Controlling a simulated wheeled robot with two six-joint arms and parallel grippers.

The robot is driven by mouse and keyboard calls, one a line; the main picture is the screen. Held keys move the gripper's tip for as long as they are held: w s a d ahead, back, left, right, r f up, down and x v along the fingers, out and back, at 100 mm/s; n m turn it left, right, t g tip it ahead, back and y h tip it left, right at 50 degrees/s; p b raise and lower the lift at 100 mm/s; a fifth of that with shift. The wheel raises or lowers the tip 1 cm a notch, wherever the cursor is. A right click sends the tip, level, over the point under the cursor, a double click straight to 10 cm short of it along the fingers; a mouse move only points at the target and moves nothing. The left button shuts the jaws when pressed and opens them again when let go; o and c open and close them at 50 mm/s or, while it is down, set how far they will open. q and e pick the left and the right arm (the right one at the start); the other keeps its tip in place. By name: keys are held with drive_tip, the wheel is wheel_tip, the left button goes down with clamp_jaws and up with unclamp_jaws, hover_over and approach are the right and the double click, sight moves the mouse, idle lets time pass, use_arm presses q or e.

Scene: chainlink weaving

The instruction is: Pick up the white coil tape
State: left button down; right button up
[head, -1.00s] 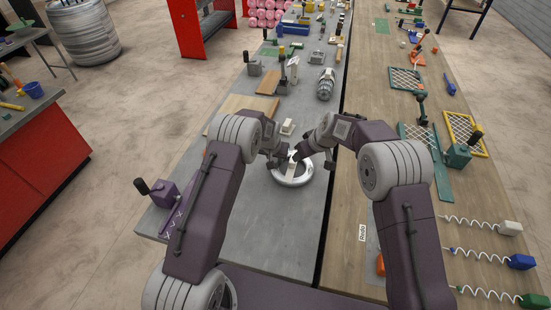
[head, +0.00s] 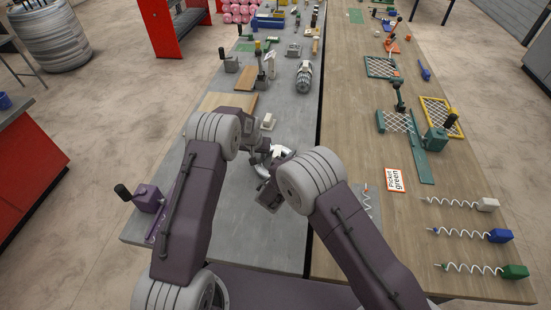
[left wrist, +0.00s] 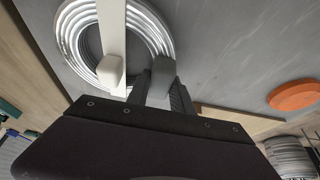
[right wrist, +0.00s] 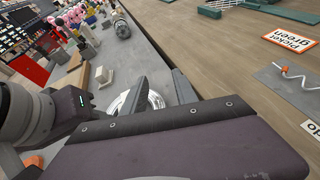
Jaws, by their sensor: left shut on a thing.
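The white coil tape shows in the left wrist view as a white strip (left wrist: 112,30) with a thick end, lying across a silver wire coil (left wrist: 154,35). In the head view the left gripper (head: 258,150) is beside the coil, which is mostly hidden by both wrists. My right gripper (right wrist: 160,88) has its fingers apart, with part of the coil beyond them in the right wrist view; nothing shows held between them.
A small pale block (head: 268,122) and a wooden board (head: 228,101) lie beyond the coil. A purple crank tool (head: 148,198) stands at the left edge. Wire spirals with white (head: 487,204), blue (head: 500,236) and green (head: 514,271) blocks lie right.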

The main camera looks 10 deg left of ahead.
sight(275, 156)
drive_tip(key=s+a+f+n+y, duration=0.35)
drive_tip(key=s+a, duration=0.25)
drive_tip(key=a, duration=0.3)
drive_tip(key=shift+n, duration=0.25)
drive_tip(key=x, duration=1.1)
drive_tip(key=shift+w+r, duration=0.25)
drive_tip(key=shift+w, duration=0.3)
clamp_jaws()
